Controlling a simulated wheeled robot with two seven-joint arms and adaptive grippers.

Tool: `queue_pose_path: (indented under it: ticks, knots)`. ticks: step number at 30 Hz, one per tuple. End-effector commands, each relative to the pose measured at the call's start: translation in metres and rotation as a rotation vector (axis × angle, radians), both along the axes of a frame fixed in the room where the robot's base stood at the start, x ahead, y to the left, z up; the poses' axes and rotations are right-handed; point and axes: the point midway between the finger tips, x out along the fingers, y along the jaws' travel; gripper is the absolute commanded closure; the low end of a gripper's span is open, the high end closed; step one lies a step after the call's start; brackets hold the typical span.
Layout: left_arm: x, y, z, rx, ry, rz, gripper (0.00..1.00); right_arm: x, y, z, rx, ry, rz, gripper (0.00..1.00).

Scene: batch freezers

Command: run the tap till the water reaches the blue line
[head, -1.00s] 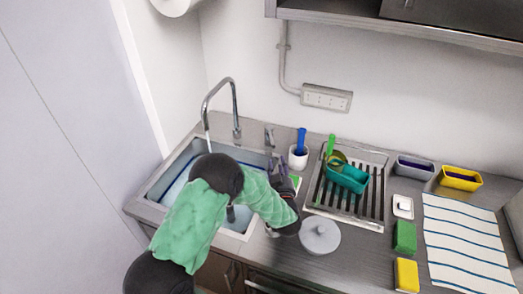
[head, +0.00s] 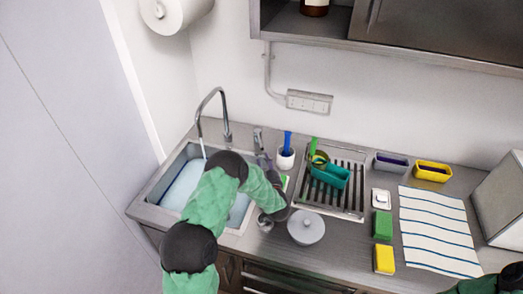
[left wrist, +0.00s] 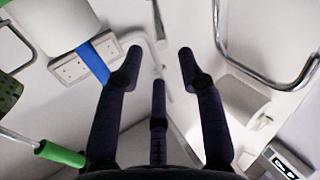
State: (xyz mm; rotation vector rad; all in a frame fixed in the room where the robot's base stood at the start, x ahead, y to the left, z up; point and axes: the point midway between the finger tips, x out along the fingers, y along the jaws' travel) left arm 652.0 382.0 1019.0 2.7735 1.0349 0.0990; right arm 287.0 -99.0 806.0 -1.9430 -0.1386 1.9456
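The tap (head: 225,108) arches over the sink (head: 153,212) at the left of the counter, and a thin stream (head: 202,146) runs from its spout. Pale blue water (head: 183,187) lies in the basin; my arm covers part of it. I cannot make out the blue line clearly. The tap's lever (head: 258,139) stands right of the spout's base. My right gripper is out of view.
Right of the sink are a white cup with a blue-handled brush (head: 287,152), a grey lid (head: 306,229), a drying rack (head: 354,215) with a teal container (head: 330,175), sponges (head: 383,227) and a striped cloth (head: 437,226). A cabinet (head: 440,35) overhangs the back right.

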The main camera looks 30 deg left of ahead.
Motion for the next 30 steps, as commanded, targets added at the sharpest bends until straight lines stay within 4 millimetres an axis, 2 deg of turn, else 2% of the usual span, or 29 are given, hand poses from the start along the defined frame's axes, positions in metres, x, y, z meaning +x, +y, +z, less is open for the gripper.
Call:
queue_pose_path:
  ticks: [6,12,18,26,29,30]
  knots:
    - [0.030,0.027,0.000,0.000,-0.002,0.002,0.62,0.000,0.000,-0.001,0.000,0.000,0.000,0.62]
    - [0.050,0.043,0.000,-0.001,-0.001,0.001,0.62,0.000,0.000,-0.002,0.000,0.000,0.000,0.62]
    - [0.058,0.051,0.000,0.000,0.000,0.001,0.62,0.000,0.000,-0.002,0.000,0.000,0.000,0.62]
    - [0.059,0.051,0.000,0.000,0.000,0.000,0.62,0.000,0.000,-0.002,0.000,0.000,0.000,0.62]
    - [0.059,0.051,0.000,0.000,0.000,0.000,0.87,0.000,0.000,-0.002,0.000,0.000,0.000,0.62]
    - [0.059,0.051,0.000,0.000,0.000,0.000,0.98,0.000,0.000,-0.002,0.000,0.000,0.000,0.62]
